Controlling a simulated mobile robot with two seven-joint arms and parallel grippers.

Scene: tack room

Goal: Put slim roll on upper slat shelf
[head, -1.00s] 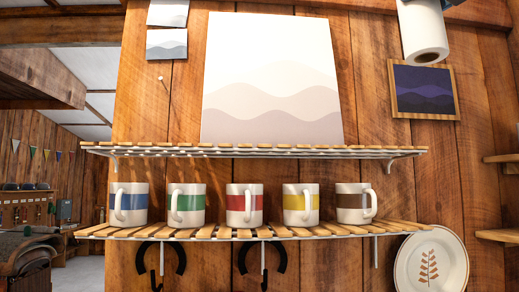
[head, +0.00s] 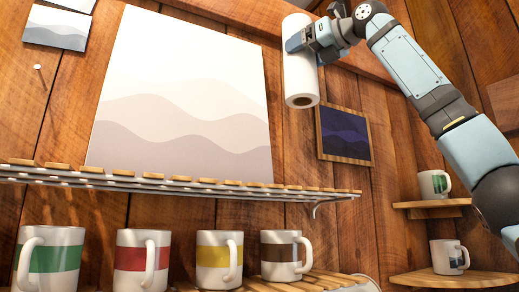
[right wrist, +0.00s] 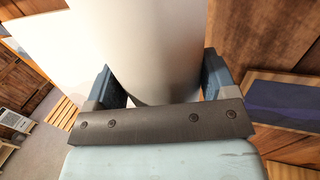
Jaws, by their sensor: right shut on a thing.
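The slim roll (head: 300,75) is a white paper roll with a dark core hole at its lower end. My right gripper (head: 306,42) is shut on it near its upper part and holds it upright, slightly tilted, in the air above the right end of the upper slat shelf (head: 180,182). In the right wrist view the roll (right wrist: 150,45) fills the space between the two fingers (right wrist: 160,85). The upper shelf is seen from below, so its top surface is mostly hidden; no object shows on it except the leaning picture behind. My left gripper is not in view.
A large wave picture (head: 185,100) stands behind the upper shelf. Several striped mugs, one with a yellow band (head: 219,260), stand on the lower slat shelf (head: 325,280). A dark framed picture (head: 344,135) hangs right of the roll. Corner shelves (head: 450,278) with mugs are at the right.

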